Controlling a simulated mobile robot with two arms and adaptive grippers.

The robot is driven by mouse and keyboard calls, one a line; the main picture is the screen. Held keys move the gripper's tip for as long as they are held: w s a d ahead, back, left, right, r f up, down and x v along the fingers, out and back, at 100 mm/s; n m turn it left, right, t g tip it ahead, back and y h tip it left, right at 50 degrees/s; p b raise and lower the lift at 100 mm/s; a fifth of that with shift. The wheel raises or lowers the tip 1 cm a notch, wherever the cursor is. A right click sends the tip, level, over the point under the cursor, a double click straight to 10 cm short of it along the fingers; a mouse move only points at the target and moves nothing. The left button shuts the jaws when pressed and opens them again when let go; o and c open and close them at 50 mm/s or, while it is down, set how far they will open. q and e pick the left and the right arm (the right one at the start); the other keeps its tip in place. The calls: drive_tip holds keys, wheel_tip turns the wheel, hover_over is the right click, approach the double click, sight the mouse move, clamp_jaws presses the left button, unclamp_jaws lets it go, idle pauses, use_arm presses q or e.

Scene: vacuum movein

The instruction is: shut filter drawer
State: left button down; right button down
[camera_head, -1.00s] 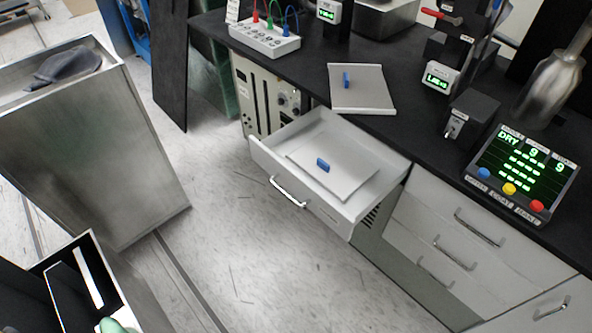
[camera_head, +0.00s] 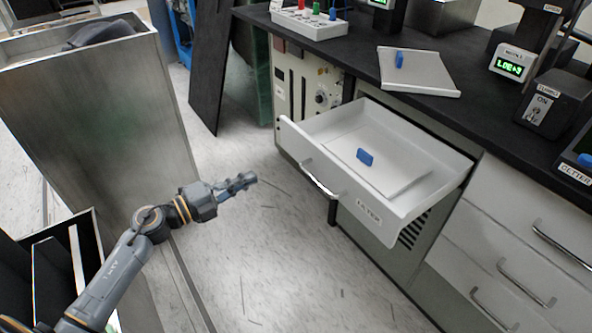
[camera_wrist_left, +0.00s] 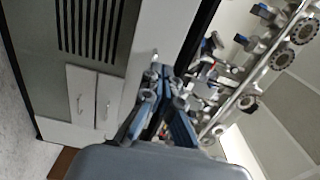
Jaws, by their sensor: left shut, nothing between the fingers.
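The filter drawer (camera_head: 368,207) is white and stands pulled out from under the black counter. Its front carries a curved metal handle (camera_head: 318,180) and a label reading FILTER. A flat panel (camera_head: 345,150) with a blue grip (camera_head: 365,157) lies inside it. My left gripper (camera_head: 250,180) is shut and empty, to the left of the drawer front and apart from it, over the floor. In the left wrist view its fingers (camera_wrist_left: 158,92) are together with nothing between them. My right gripper is not in view.
A second panel (camera_head: 418,72) with a blue grip lies on the black counter (camera_head: 480,110). A tall metal bin (camera_head: 100,120) stands at left. Closed white drawers (camera_head: 510,225) are right of the filter drawer. Pale floor (camera_head: 290,270) in front is clear.

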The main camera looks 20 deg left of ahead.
use_arm(q)
drive_tip(key=b, duration=0.1)
approach(306, 153)
drive_tip(key=x, duration=0.6)
drive_tip(key=shift+w+a, duration=0.1)
drive_tip(key=shift+w+d, duration=0.35)
drive_tip(key=shift+w, duration=0.05)
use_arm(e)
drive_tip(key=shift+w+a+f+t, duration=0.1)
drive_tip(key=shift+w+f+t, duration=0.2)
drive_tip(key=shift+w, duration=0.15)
